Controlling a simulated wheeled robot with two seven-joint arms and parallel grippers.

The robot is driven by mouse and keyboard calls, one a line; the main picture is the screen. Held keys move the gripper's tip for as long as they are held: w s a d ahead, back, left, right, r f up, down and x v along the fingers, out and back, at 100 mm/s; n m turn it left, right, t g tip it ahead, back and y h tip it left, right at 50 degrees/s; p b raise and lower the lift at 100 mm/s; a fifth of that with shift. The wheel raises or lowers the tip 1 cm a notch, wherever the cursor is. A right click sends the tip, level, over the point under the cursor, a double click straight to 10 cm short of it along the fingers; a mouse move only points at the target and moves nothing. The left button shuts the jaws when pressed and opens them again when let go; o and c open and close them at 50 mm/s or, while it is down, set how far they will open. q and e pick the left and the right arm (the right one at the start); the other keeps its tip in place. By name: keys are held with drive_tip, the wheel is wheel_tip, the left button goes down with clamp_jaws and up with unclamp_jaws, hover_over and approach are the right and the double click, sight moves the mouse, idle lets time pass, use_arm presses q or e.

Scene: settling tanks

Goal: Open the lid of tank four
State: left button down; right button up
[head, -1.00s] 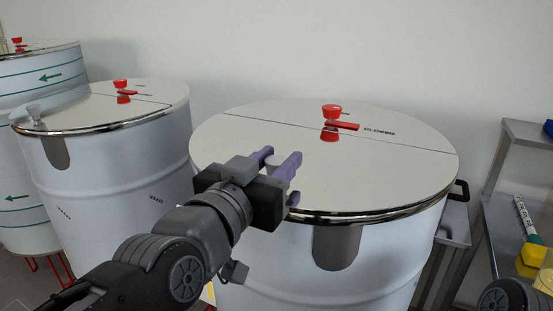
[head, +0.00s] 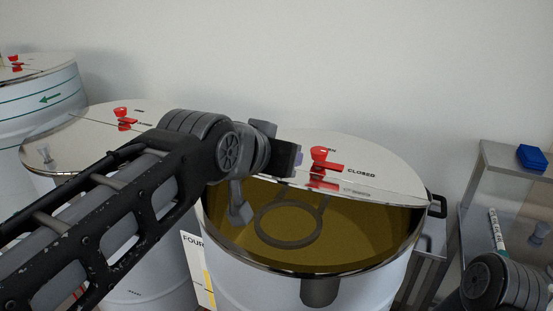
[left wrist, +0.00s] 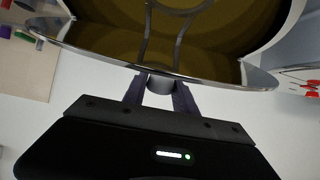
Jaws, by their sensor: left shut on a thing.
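Tank four (head: 245,285), a white drum beside a sign reading FOUR, stands in the middle of the head view. The front part of its top is open and shows a yellow-brown interior with a grey ring (head: 262,236). The back part of the lid (head: 385,170) lies flat, with a red knob and the word CLOSED. My left gripper (head: 298,160) is above the opening. In the left wrist view, my left gripper (left wrist: 160,98) is shut on a grey lid knob (left wrist: 160,83) at the bright lid edge. The raised front flap is hard to make out in the head view.
Another lidded tank (head: 75,130) stands to the left, partly behind my left arm, and a further one (head: 45,105) stands beyond it. A steel shelf (head: 510,175) with a blue item (head: 532,157) stands at the right. A white wall is behind.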

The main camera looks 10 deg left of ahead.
drive_tip(key=shift+r, duration=0.25)
idle(0.5)
